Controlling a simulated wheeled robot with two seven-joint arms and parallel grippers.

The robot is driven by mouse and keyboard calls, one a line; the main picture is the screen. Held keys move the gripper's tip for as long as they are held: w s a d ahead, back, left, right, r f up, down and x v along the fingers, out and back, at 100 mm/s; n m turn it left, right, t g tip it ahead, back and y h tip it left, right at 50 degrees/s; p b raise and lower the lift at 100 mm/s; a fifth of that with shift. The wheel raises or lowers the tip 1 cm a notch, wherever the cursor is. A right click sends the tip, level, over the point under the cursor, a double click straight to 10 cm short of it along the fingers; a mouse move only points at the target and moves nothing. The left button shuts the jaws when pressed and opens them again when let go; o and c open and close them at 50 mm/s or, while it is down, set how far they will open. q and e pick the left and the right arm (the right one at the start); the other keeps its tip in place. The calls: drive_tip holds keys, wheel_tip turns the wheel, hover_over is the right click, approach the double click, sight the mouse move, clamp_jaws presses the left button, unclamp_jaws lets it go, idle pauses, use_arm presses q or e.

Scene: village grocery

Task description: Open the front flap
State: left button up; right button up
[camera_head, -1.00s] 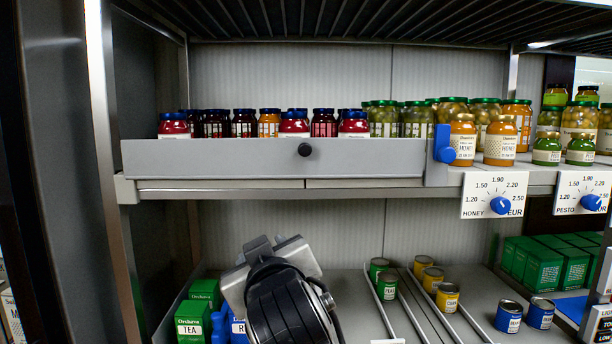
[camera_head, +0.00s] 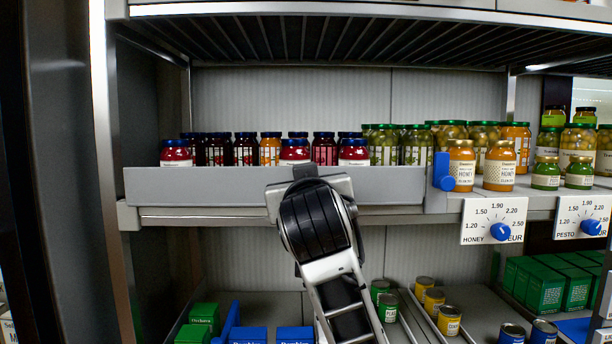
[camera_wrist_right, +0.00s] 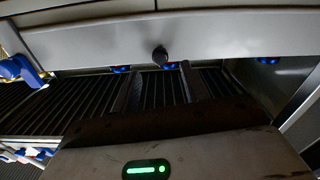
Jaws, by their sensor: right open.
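The front flap (camera_head: 230,187) is a long grey panel along the front edge of the upper shelf, standing upright before the jars. Its black knob (camera_wrist_right: 160,55) shows in the right wrist view, where the flap (camera_wrist_right: 240,35) appears upside down; in the head view my right arm hides the knob. A blue latch-like piece (camera_head: 442,173) sits at the flap's right end. My right gripper (camera_wrist_right: 163,80) is open, with its dark fingers spread to either side of the knob's line and nothing between them. Contact with the knob cannot be told. My left gripper is out of view.
Red, dark and green-lidded jars (camera_head: 293,152) stand behind the flap. Honey jars (camera_head: 461,165) and a honey price dial (camera_head: 497,222) are to its right. Cans (camera_head: 435,303) and tea boxes (camera_head: 204,318) stand on the lower shelf. A slatted shelf (camera_head: 330,40) is overhead.

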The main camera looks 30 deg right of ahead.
drive_tip(key=shift+p+x, duration=0.4)
drive_tip(key=shift+x, duration=2.2)
